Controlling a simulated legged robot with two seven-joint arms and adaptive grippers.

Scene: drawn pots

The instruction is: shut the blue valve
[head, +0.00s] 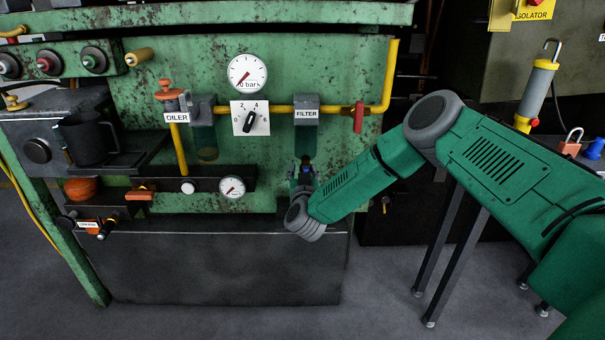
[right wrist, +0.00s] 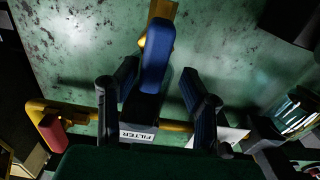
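The blue valve handle (right wrist: 157,55) shows in the right wrist view as a long blue lever on a yellow fitting, against the green panel. My right gripper (right wrist: 159,76) is open, with one finger on each side of the handle. Gaps show between the handle and both fingers, and I see no grip on it. In the head view my right gripper (head: 304,168) is just below the filter (head: 306,112), in front of the panel. There it largely hides the valve. My left gripper is in neither view.
A yellow pipe (head: 275,109) runs past the filter to a red handle (head: 359,115) at its right. A dial gauge (head: 247,73) and a black selector knob (head: 249,121) are left of the filter. A lower gauge (head: 232,187) sits left of my gripper.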

